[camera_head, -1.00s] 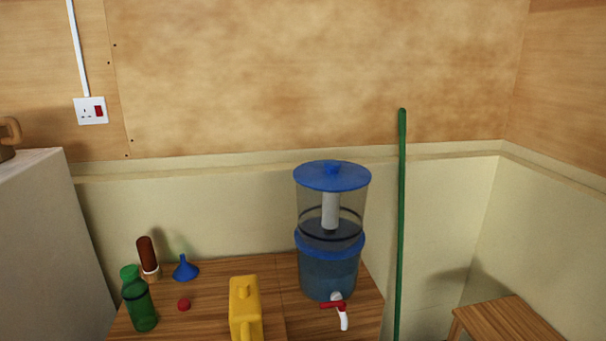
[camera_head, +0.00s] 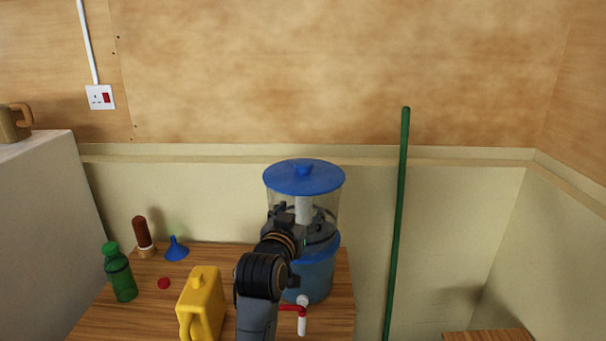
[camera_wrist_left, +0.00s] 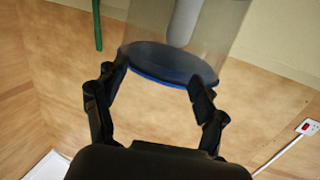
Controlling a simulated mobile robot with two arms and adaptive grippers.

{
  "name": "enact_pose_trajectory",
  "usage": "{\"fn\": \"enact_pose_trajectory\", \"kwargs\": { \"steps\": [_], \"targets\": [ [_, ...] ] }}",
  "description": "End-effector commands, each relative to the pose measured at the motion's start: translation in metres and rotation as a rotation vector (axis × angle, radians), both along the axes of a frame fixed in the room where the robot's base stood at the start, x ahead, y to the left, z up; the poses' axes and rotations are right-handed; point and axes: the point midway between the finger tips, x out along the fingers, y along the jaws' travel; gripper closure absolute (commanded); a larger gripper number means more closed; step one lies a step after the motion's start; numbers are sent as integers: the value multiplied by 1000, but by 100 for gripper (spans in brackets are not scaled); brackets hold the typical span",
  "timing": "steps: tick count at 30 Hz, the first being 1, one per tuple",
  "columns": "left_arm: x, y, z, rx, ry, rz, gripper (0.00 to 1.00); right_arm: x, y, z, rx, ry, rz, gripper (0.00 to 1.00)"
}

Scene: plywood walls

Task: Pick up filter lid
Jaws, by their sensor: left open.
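The blue filter lid (camera_head: 303,177) with its small knob sits on top of the clear upper chamber of the water filter (camera_head: 318,270). My left gripper (camera_head: 290,212) is in front of the upper chamber, below the lid in the picture, and partly hides the filter. In the left wrist view the picture is turned over, and the lid (camera_wrist_left: 165,70) lies beyond my open fingers (camera_wrist_left: 160,88), across the gap between them. I cannot tell whether the fingers touch it. The right gripper is not in view.
A yellow jug (camera_head: 203,302) stands left of my arm. A green bottle (camera_head: 120,274), brown brush (camera_head: 144,236), blue funnel (camera_head: 176,249) and red ball (camera_head: 164,283) are farther left on the wooden table (camera_head: 135,318). A green pole (camera_head: 397,220) stands right of the filter.

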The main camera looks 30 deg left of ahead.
Motion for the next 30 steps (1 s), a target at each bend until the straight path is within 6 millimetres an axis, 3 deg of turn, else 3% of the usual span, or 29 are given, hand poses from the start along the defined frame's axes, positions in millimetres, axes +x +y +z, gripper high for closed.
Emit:
{"fn": "enact_pose_trajectory", "kwargs": {
  "steps": [1,3,6,18,30],
  "targets": [
    [-5,7,23,-2,-45,20,29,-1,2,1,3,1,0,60],
    [-10,13,40,-1,-82,38,29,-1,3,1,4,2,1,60],
    [-7,19,51,-1,-101,49,29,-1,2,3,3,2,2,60],
    [56,42,51,0,-100,48,29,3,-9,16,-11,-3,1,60],
    [86,58,54,-1,-101,47,29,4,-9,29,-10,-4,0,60]
  ]
}}
